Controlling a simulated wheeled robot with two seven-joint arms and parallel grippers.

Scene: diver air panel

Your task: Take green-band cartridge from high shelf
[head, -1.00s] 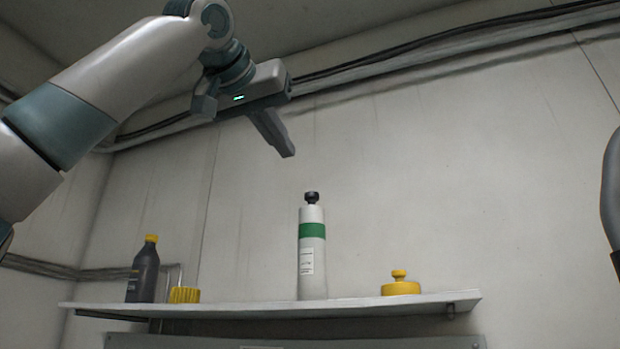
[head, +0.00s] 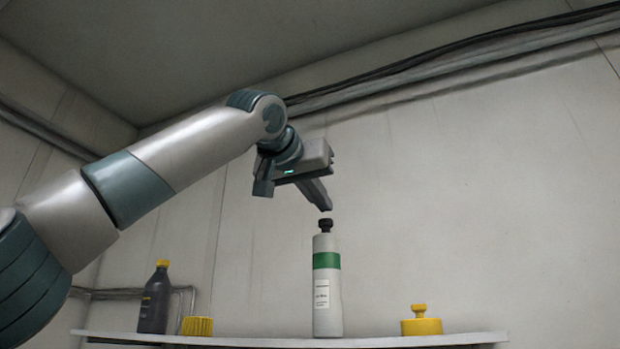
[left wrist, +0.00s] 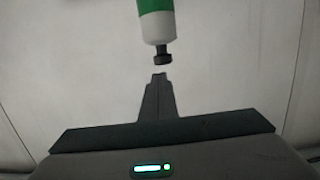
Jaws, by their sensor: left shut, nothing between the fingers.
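The green-band cartridge (head: 327,292) stands upright on the high shelf (head: 290,341). It is a white cylinder with a green band and a black knob on top. My left gripper (head: 326,208) is shut and empty, its fingertips just above the black knob in the head view. In the left wrist view the shut fingers (left wrist: 159,77) point at the knob of the cartridge (left wrist: 158,28), with a small gap between them. My right gripper is not in view.
A dark bottle with a yellow cap (head: 155,300) and a yellow ribbed cap (head: 197,326) stand left of the cartridge. A yellow knobbed piece (head: 421,322) sits to its right. Cables (head: 450,52) run along the wall above. Shelf room flanks the cartridge.

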